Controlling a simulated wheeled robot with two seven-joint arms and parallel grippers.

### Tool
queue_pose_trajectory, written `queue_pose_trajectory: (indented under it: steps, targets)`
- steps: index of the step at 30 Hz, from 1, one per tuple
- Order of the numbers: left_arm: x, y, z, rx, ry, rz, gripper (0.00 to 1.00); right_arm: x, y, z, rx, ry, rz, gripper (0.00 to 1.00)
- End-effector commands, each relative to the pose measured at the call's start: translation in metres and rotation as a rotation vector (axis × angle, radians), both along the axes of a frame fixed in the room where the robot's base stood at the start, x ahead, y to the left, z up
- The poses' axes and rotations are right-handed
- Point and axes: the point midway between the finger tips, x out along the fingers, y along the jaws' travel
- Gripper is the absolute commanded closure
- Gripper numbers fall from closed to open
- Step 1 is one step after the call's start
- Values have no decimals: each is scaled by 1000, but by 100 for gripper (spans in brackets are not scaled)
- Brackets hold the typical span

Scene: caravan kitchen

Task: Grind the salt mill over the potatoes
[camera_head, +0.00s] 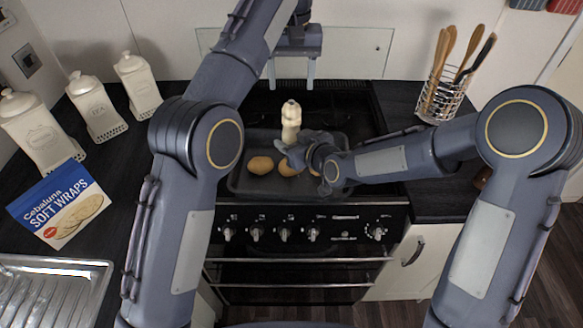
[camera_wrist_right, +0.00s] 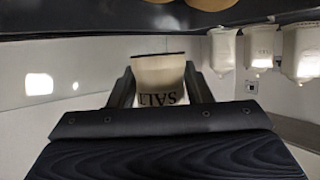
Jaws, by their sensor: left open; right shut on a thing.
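The cream salt mill (camera_head: 291,122) stands upright in the air over the dark tray (camera_head: 236,184) on the stove. My right gripper (camera_head: 291,149) is shut on its lower part; the wrist view shows the mill (camera_wrist_right: 160,82), lettered SALT, between both fingers. Potatoes lie in the tray: one at the left (camera_head: 260,165), one in the middle (camera_head: 288,168), and one partly hidden by my right gripper (camera_head: 314,169). My left gripper (camera_head: 291,80) is open and empty, pointing down above the mill's top, with a visible gap between them.
Three white canisters (camera_head: 89,106) and a soft wraps packet (camera_head: 62,207) stand on the left counter, near a metal sink (camera_head: 55,265). A wire utensil holder (camera_head: 442,98) stands on the right counter. The stove front has several knobs (camera_head: 285,234).

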Motion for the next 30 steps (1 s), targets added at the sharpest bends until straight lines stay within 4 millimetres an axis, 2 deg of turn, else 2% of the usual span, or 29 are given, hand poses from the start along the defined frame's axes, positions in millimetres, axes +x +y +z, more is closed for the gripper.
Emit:
queue_pose_trajectory:
  steps: [12, 25, 30]
  targets:
    - [0, 0, 1, -1, -1, 0, 40, 0, 0, 3, 0, -2, 0, 83]
    - [0, 0, 20, -1, 0, 0, 40, 1, 0, 44, 2, -4, -1, 83]
    - [0, 0, 23, 0, 0, 0, 40, 0, 0, 52, 1, -2, -1, 83]
